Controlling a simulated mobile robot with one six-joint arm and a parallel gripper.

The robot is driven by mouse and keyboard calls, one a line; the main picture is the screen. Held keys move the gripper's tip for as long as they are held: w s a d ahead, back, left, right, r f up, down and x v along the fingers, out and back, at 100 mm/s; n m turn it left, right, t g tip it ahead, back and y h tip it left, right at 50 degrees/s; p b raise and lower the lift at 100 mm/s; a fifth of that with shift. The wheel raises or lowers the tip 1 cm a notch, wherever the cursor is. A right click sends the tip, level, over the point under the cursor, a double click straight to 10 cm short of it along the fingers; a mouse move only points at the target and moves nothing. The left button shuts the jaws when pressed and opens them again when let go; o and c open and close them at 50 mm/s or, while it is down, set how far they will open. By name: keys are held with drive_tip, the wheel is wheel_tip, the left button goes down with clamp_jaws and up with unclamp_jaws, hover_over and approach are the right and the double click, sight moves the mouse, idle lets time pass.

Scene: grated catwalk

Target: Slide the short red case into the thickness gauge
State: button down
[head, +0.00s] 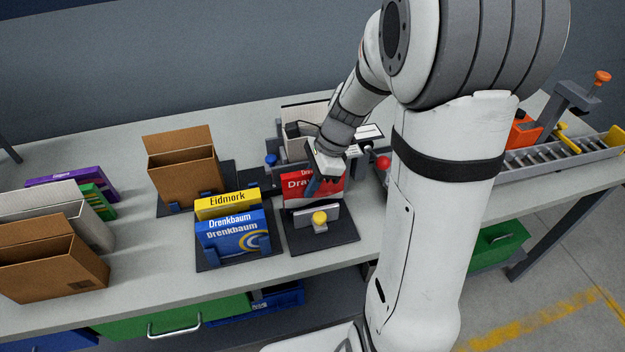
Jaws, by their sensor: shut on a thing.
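The red case (298,187), with white lettering on its face, stands upright at the middle of the bench. My gripper (326,178) is shut on it from above, near its right part, and covers some of the lettering. Just in front of the case is a dark base with a grey upright plate and a yellow knob (320,217), which looks like the thickness gauge (330,238). The case's lower edge is hidden behind the grey plate, so I cannot tell whether it sits in the slot or hangs just above it.
A blue case (230,236) and a yellow case (228,205) stand in a dark holder to the left. Open brown boxes (186,172) are further left. A roller track (560,152) lies right.

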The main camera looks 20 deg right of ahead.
sight(308, 172)
drive_tip(key=shift+f+b, duration=1.05)
drive_tip(key=shift+f, duration=0.6)
drive_tip(key=c, duration=1.5)
unclamp_jaws()
drive_tip(key=shift+c, duration=0.6)
drive_tip(key=shift+o, duration=1.4)
drive_tip(key=shift+r+p, duration=0.75)
drive_tip(key=shift+r, duration=0.05)
wheel_tip(308, 172, up, 7)
drive_tip(key=p, duration=0.6)
drive_tip(key=shift+f, duration=0.2)
